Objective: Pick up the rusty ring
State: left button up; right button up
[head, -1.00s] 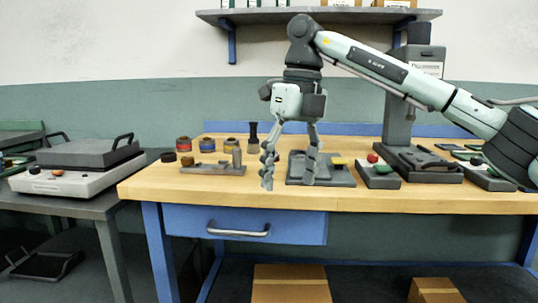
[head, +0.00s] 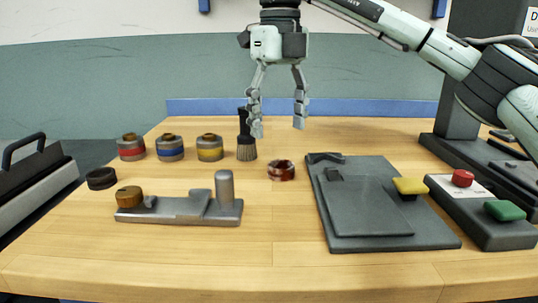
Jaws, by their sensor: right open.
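The rusty ring (head: 281,170) lies on the wooden workbench (head: 290,262), left of the dark grey plate; it is reddish brown with lighter patches. My right gripper (head: 277,126) is open and empty, pointing down above and behind the ring, apart from it. Its left finger overlaps the dark brush in the picture; I cannot tell whether they touch. My left gripper is out of view.
A dark grey plate fixture (head: 368,207) with a yellow block and a button box (head: 478,209) stand right. A metal fixture (head: 190,208), a black ring (head: 101,178) and red-, blue- and yellow-banded pots (head: 170,148) stand left. The front bench is clear.

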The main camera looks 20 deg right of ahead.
jog(key=shift+w+f, duration=0.2)
jog(key=shift+f, duration=0.4)
jog(key=shift+s+d+f, duration=0.1)
jog(key=shift+s+f, duration=0.1)
jog(key=shift+f, duration=0.7)
jog(key=f, duration=0.3)
jog(key=shift+s+d+f+b, duration=0.15)
jog(key=shift+d+f+b, duration=0.1)
jog(key=shift+f+b, duration=0.05)
jog(key=shift+f, duration=0.5)
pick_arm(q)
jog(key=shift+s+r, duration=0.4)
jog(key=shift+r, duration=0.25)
pick_arm(e)
jog(key=c, duration=0.6)
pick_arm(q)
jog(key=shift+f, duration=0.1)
pick_arm(e)
jog(key=c, duration=0.7)
